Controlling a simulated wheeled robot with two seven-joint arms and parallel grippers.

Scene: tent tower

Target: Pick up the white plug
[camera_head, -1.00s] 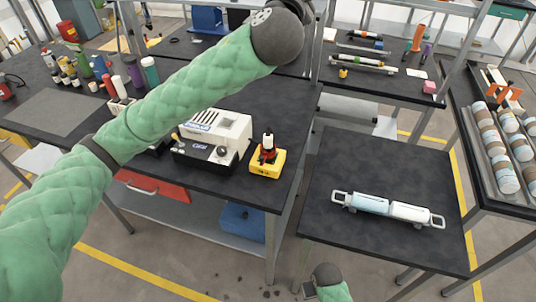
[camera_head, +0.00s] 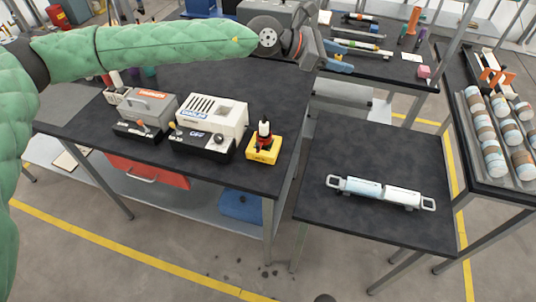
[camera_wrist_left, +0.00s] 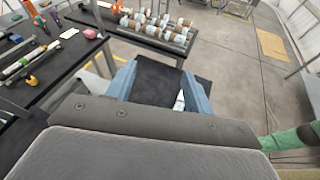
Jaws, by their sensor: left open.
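A white and pale-blue tube-shaped piece (camera_head: 402,197) with a loop handle at each end lies on the small black table (camera_head: 340,150); I cannot tell for sure that it is the white plug. In the left wrist view, a small part of a white thing (camera_wrist_left: 180,101) shows beside the right-hand finger, mostly hidden by it. My left gripper (camera_head: 338,61) is open, its blue fingers above the far side of the small table and well away from the tube-shaped piece. In the left wrist view the open fingers (camera_wrist_left: 160,70) have nothing visible gripped between them. My right gripper is not in view.
The left bench carries a white machine (camera_head: 213,118), a grey machine (camera_head: 146,110) and a yellow block (camera_head: 264,149) with a red and black part. A tray of several striped cylinders (camera_head: 484,115) stands at the right. The small table is otherwise clear.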

